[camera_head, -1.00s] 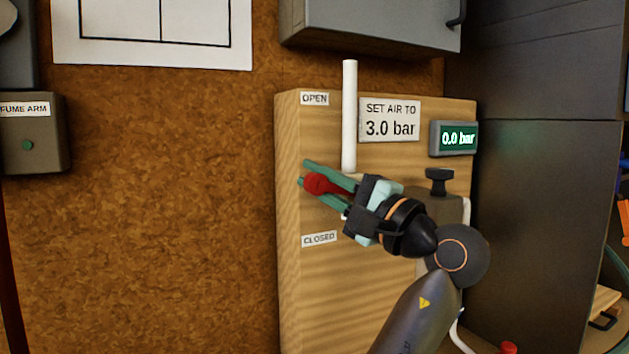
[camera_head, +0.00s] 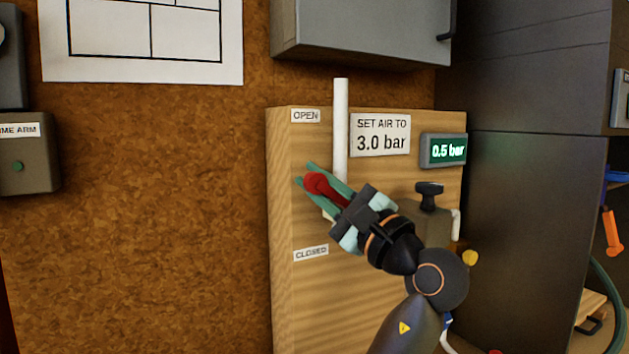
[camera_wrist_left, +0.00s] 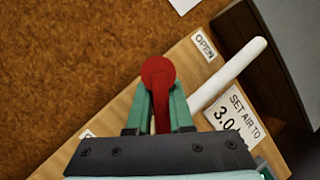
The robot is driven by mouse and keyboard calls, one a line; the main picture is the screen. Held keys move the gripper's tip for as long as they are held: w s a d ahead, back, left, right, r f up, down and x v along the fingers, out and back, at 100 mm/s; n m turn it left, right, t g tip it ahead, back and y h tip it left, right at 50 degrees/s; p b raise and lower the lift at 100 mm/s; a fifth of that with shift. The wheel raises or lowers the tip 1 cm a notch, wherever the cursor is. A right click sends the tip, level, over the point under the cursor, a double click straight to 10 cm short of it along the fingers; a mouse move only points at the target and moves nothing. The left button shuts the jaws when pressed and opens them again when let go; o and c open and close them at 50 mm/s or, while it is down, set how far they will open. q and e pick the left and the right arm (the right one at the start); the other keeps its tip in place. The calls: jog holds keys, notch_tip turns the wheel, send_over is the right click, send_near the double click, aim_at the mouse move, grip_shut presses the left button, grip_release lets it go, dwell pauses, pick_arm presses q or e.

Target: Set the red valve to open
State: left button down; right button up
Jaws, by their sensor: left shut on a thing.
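The red valve (camera_head: 322,186) is a lever with a round knob at its end, on the wooden board (camera_head: 283,200). It points up and left, between the OPEN label (camera_head: 305,116) and the CLOSED label (camera_head: 310,253). My left gripper (camera_head: 314,179) is shut on the lever, with a green finger on each side. In the left wrist view the red knob (camera_wrist_left: 158,73) shows at the fingertips and the lever runs back between the fingers. The lever's pivot is hidden behind the gripper. My right gripper is not in view.
A white pipe (camera_head: 340,125) rises just above the valve. A display (camera_head: 443,150) reads 0.5 bar beside the sign (camera_head: 381,135) saying 3.0 bar. A black knob (camera_head: 429,195) stands right of the gripper. A grey cabinet (camera_head: 360,30) hangs above the board.

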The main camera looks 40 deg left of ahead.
pick_arm(q)
jog(key=c, duration=0.8)
grip_release()
jog(key=b+v, duration=0.2)
jog(key=v, duration=1)
jog(key=shift+d+b, duration=0.25)
jog(key=shift+b, duration=0.05)
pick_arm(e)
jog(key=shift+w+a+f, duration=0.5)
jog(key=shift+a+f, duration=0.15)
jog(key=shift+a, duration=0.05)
pick_arm(q)
jog(key=shift+f, duration=0.1)
